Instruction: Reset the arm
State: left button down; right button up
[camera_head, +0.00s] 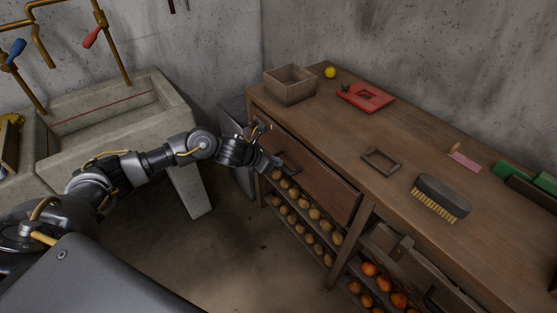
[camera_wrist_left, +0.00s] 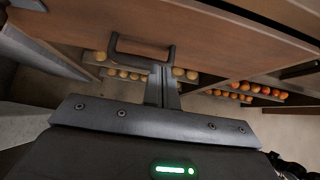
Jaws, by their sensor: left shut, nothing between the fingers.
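My left arm reaches in from the left in the head view. My left gripper (camera_head: 273,162) is shut and empty, in front of the upper left drawer (camera_head: 310,174) of the wooden workbench. In the left wrist view its closed fingers (camera_wrist_left: 163,86) point toward the dark drawer handle (camera_wrist_left: 142,58). The fingertips look close to the handle; I cannot tell whether they touch it. The drawer looks shut. My right gripper is not in view.
On the workbench (camera_head: 345,130) are a wooden box (camera_head: 290,86), a yellow ball (camera_head: 330,72), a red tray (camera_head: 367,97), a small frame (camera_head: 381,163) and a brush (camera_head: 441,197). Shelves below hold potatoes (camera_head: 304,213) and orange fruit (camera_head: 370,269). A stone sink (camera_head: 120,120) stands left; floor between is clear.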

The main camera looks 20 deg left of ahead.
pick_arm(q)
jog(key=shift+s+a+r, duration=0.25)
jog(key=shift+s, duration=0.05)
